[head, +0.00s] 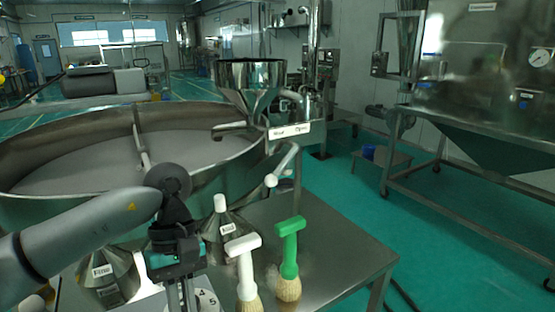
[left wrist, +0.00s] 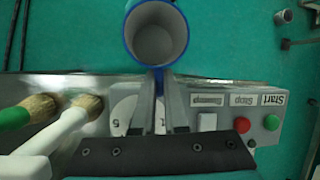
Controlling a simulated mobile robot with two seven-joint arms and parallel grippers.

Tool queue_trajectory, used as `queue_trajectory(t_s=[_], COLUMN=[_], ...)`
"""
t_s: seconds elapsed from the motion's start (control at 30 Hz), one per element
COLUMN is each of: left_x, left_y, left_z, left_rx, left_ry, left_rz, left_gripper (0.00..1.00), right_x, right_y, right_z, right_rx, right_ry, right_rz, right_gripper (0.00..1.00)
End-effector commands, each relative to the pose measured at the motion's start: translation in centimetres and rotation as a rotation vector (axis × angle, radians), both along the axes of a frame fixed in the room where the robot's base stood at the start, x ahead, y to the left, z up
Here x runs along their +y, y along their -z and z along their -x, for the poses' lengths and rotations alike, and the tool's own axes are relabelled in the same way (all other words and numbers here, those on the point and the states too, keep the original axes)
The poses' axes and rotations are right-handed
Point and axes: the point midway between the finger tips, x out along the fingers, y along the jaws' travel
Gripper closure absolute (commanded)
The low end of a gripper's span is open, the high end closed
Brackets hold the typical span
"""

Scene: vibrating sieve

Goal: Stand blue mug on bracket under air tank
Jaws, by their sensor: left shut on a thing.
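In the left wrist view the blue mug (left wrist: 184,40), with a pale grey inside, is seen from above with its opening facing the camera. My left gripper (left wrist: 160,84) is shut on its blue handle. In the head view my left gripper (head: 180,290) is low, beside the sieve's front rim and left of the brushes; the mug cannot be made out there. My right gripper is not in view. I cannot pick out the air tank or its bracket with certainty.
A white brush (head: 245,272) and a green brush (head: 289,262) stand on the metal table (head: 345,245). The large round sieve (head: 225,178) fills the left. A control panel (left wrist: 225,125) with red and green buttons lies beneath my fingers.

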Motion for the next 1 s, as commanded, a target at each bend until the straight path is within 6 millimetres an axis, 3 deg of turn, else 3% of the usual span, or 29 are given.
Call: queue_trajectory(t_s=[0.03,0.2,0.4,1.0], left_x=[-0.1,0.3,0.9,0.8], left_y=[0.8,1.9,2.4,2.3], left_z=[0.1,0.9,1.3,1.3], left_rx=[-0.005,-0.002,0.000,-0.002], left_ry=[0.101,0.430,0.678,0.784], left_rz=[-0.003,-0.003,-0.001,0.003], left_gripper=[1.00,1.00,1.00,1.00], right_x=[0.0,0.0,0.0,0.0], right_y=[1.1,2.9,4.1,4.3], right_z=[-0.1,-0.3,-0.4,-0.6], right_rx=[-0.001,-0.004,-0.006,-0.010], right_ry=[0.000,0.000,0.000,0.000], right_rz=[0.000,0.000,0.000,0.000], right_gripper=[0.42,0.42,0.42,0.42])
